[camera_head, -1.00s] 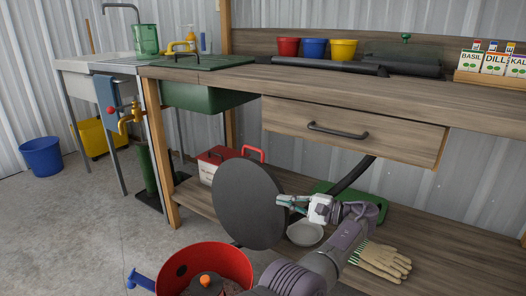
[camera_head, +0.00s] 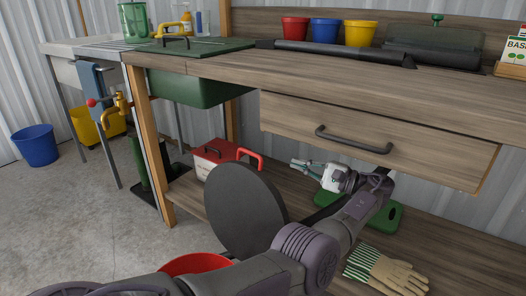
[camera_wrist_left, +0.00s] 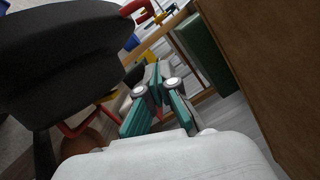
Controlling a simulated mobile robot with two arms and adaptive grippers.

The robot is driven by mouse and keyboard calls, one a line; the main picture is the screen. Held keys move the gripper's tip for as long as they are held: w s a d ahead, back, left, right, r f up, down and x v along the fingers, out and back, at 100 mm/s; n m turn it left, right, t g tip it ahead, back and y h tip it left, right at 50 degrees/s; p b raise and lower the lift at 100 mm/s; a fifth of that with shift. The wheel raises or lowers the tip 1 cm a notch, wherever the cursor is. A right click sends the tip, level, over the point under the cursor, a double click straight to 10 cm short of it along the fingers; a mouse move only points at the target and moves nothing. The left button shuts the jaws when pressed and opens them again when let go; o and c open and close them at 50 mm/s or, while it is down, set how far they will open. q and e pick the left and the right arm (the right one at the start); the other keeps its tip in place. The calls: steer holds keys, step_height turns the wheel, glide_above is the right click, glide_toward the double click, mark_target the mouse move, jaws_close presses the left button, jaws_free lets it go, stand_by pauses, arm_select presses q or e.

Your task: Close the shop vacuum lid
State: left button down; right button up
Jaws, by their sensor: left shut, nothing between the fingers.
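The shop vacuum's round dark grey lid (camera_head: 244,210) stands steeply tilted open above its red drum (camera_head: 195,264), right of the drum's opening. My arm hides most of the drum. My left gripper (camera_head: 298,164) is shut and empty, right of the lid's upper edge and under the workbench drawer. A gap shows between them in the head view. In the left wrist view the lid is the large dark shape (camera_wrist_left: 60,50) at upper left, and the closed teal fingers (camera_wrist_left: 157,82) point past it. My right gripper is not in view.
The workbench drawer (camera_head: 330,140) hangs above my left arm. The lower shelf (camera_head: 295,183) holds a red-and-white toolbox (camera_head: 213,158), a green mat (camera_head: 385,218) and work gloves (camera_head: 385,268). The floor left of the vacuum is clear.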

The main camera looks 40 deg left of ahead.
arm_select(q)
steer(key=x, duration=0.9)
steer(key=shift+s+a, duration=0.1)
steer(key=shift+s, duration=0.25)
steer(key=shift+s+r+b, duration=0.2)
steer(key=shift+s+r, duration=0.2)
steer(key=shift+s, duration=0.45)
steer(key=shift+s+r+b, duration=0.2)
steer(key=shift+s+r, duration=0.15)
steer(key=shift+s, duration=0.45)
